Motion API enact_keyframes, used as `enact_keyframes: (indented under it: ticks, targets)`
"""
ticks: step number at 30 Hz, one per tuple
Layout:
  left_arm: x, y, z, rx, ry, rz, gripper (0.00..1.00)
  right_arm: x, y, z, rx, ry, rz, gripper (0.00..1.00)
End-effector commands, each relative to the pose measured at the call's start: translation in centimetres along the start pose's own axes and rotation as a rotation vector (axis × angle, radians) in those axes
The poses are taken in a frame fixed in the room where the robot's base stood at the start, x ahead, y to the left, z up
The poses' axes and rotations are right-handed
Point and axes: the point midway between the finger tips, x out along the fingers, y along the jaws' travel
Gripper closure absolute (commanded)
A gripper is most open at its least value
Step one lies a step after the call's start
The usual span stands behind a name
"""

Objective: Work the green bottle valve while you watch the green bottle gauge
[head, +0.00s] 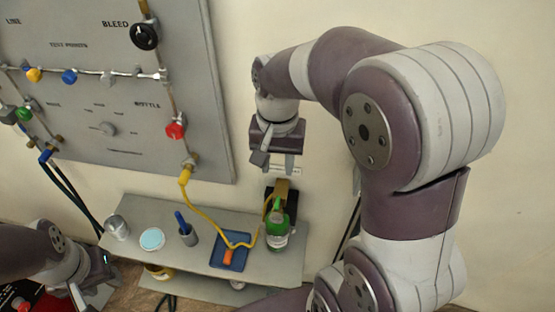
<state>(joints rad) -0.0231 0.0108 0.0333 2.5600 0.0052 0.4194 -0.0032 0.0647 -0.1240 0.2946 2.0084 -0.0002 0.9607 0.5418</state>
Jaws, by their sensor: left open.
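The green bottle (278,226) stands upright at the right end of the grey shelf (210,218), with a pale label on its front. A brass-coloured fitting (281,188) is at its top, where the valve is. I cannot make out the valve knob or a gauge face there. My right gripper (284,168) points down just above the fitting, its fingers apart with nothing between them. It looks clear of the fitting, though the gap is small. My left gripper (90,291) is low at the left, open, with its fingertips hard to make out.
A yellow hose (204,212) runs from the wall panel (120,120) to the shelf. A blue tray (230,252), a dark cup (188,235), a light blue disc (152,239) and a metal can (117,227) stand left of the bottle. My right arm covers the right side.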

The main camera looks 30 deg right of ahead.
Motion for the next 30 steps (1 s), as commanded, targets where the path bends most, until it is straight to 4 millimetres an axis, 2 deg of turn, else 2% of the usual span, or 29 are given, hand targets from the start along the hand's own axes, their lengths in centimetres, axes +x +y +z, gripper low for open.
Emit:
enact_keyframes:
  ticks: [14,21,23,26,29,30]
  targets:
    - [0.0,0.0,0.0,0.000,0.000,0.000,0.57,0.0,0.0,0.0,0.000,0.000,0.000,0.63]
    - [1.1,0.0,0.1,0.000,0.000,0.000,0.57,0.5,0.0,0.0,0.000,-0.002,0.001,0.63]
    - [1.9,0.0,0.2,0.000,0.000,0.000,0.57,1.3,0.0,0.0,0.000,-0.002,0.001,0.63]
    - [4.3,0.0,0.5,0.000,0.000,0.000,0.57,3.8,0.0,0.0,0.000,-0.002,0.001,0.63]
    - [5.8,0.0,0.7,0.000,-0.001,0.000,0.57,6.2,0.0,0.1,0.000,-0.004,0.002,0.63]
    - [5.0,0.0,0.6,0.000,-0.001,0.000,0.57,6.5,0.1,0.1,0.000,-0.006,0.004,0.63]
